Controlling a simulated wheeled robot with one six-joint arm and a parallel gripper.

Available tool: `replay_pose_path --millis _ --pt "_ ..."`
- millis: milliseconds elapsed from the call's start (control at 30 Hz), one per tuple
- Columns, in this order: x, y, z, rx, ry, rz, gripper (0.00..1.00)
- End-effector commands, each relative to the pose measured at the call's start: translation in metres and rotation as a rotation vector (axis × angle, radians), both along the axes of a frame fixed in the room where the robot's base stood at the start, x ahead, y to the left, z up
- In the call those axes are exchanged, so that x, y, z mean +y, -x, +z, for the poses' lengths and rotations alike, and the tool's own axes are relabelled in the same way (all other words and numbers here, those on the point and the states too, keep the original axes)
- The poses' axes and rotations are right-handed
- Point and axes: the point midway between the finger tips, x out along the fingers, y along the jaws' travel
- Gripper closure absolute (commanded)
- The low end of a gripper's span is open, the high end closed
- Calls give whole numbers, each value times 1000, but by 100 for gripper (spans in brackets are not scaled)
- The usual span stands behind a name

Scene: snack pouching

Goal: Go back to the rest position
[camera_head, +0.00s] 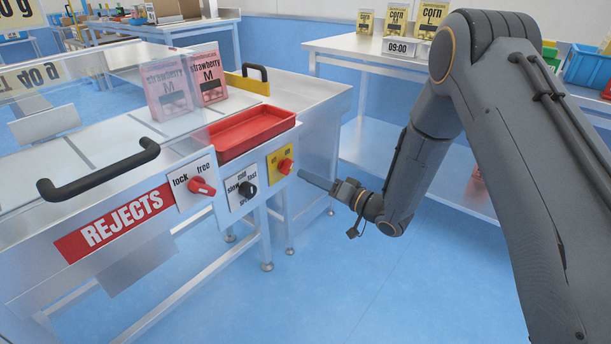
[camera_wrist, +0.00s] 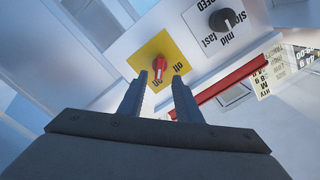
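My gripper (camera_head: 304,176) is at the right end of the steel machine, just in front of a red knob (camera_head: 285,166) on a yellow plate (camera_head: 274,163). In the wrist view my gripper's two fingers (camera_wrist: 158,88) stand apart with nothing held. The red knob (camera_wrist: 159,65) shows beyond the gap between the fingertips, and a small space seems to separate them. My arm reaches down from the upper right of the head view.
The machine carries a black speed knob (camera_head: 247,190), a red lock/free knob (camera_head: 201,187), a black handle (camera_head: 98,170), a red tray (camera_head: 252,131) and pink strawberry pouches (camera_head: 208,75). A table (camera_head: 340,48) with corn pouches (camera_head: 396,20) stands behind. Blue floor (camera_head: 400,290) is open below my arm.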

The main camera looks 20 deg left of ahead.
Motion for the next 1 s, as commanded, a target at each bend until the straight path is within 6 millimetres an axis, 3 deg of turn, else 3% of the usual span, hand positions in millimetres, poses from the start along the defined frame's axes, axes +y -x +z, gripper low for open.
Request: replay_pose_path --millis 333,533,633,767,867,1000 --pt "-1 -3 3 -6 15 -11 69" --pt "-20 -29 24 -52 198 -132 69" --pt "-44 -43 38 -65 351 -227 69" --pt "-83 -48 56 -55 547 -333 69" --pt "-117 -40 70 -23 691 -396 69" --pt "-165 -11 86 55 877 -454 69"
